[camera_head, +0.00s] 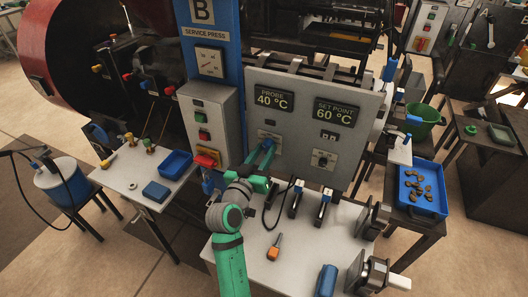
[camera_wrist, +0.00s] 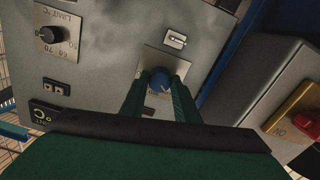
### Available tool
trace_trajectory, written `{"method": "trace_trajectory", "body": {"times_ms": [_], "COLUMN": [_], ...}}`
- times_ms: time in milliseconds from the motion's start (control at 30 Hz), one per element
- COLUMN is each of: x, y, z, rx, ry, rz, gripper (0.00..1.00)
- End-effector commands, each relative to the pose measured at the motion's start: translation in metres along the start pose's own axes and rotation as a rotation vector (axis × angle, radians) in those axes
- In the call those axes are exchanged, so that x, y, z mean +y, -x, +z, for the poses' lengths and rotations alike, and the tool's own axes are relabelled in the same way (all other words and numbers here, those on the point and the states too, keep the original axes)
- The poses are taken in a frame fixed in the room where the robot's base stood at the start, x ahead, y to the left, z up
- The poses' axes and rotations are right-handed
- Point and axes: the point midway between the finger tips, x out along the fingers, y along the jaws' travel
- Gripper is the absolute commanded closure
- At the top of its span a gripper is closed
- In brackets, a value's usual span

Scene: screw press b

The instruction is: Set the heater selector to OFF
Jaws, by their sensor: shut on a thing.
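The heater selector is a round blue knob (camera_wrist: 160,78) on a pale square plate, seen in the wrist view on the grey control panel (camera_wrist: 100,75). In the head view my gripper (camera_head: 267,153) reaches the lower left of the panel, hiding the knob.
The panel carries a probe display (camera_head: 273,98) reading 40 °C, a set point display (camera_head: 336,114) reading 60 °C, and a black limit dial (camera_head: 323,160). A grey button box (camera_head: 205,120) stands close left of my gripper. Clamps (camera_head: 297,196) stand on the bench below.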

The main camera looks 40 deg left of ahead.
Motion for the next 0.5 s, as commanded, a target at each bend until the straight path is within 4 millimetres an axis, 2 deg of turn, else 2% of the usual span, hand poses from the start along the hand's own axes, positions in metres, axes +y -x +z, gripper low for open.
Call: {"method": "trace_trajectory", "body": {"times_ms": [500], "x": [0.0001], "y": [0.0003], "z": [0.0005], "rx": [-0.001], "ry": [0.381], "rz": [-0.001], "gripper": [0.94]}}
